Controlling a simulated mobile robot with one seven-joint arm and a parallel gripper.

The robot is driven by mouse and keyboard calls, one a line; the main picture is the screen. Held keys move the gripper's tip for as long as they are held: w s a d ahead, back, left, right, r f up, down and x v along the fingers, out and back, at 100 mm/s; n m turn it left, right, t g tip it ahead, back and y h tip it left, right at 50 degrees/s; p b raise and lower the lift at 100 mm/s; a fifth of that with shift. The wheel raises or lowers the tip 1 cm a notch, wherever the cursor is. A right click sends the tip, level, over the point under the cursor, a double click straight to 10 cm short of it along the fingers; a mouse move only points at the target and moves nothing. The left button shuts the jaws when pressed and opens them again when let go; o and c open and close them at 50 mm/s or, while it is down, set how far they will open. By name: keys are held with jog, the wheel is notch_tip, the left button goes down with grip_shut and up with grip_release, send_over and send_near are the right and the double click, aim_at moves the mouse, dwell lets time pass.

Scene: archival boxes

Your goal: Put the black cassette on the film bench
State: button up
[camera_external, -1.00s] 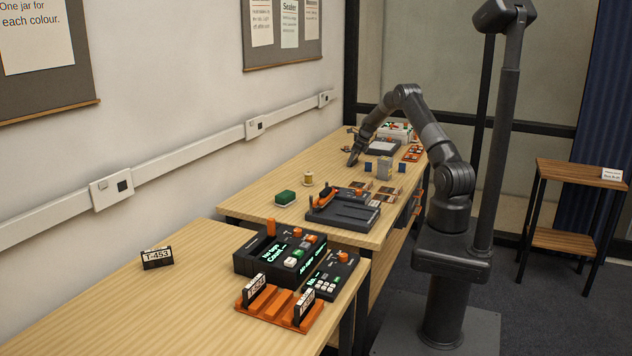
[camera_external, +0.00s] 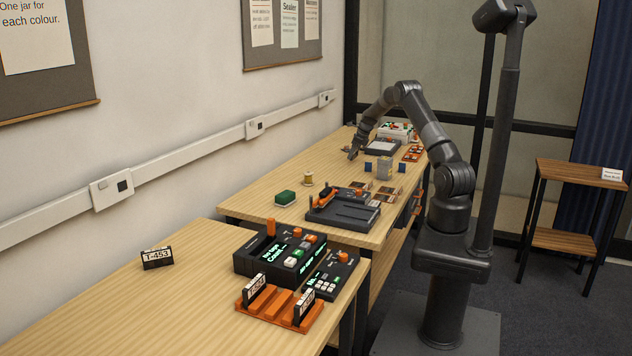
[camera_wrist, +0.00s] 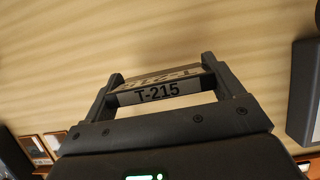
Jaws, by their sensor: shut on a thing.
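My gripper (camera_external: 353,155) is at the far part of the long wooden bench (camera_external: 245,203), near its wall side. In the wrist view my gripper (camera_wrist: 162,86) is shut on a cassette (camera_wrist: 190,86) labelled T-215, gripped between the two fingers above pale wood. The cassette's label faces the camera; its body colour is hard to tell. It is too small to make out in the external view. Another black cassette (camera_external: 157,258), labelled T-453, stands on the near bench (camera_external: 110,315). I cannot tell which bench is the film bench.
On the near bench are a black device with a lit screen (camera_external: 262,262) and an orange rack (camera_external: 262,312) holding labelled cassettes. A black tray device (camera_external: 345,213), a green block (camera_external: 286,197) and a yellow spool (camera_external: 308,178) stand on the long bench. The near bench's left is mostly clear.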

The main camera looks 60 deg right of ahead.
jog(key=s+d+r, duration=0.4)
jog(key=s+r, duration=0.3)
jog(key=s, duration=0.4)
jog(key=w+a+n+g+y, duration=0.1)
jog(key=w+a+n, duration=0.35)
jog(key=a, duration=0.45)
jog(key=w+a+n+g+y, duration=0.1)
jog(key=w+a+n+y, duration=0.1)
jog(key=w+a+n, duration=0.5)
jog(key=w+a+n+g+y, duration=0.15)
jog(key=a+n, duration=0.25)
jog(key=a, duration=0.7)
jog(key=a+n+g+h, duration=0.3)
jog(key=a+n, duration=1.4)
jog(key=a, duration=1.2)
jog(key=shift+s+r+g, duration=0.3)
jog(key=shift+s+g, duration=0.1)
jog(key=shift+g, duration=0.75)
jog(key=shift+d, duration=0.1)
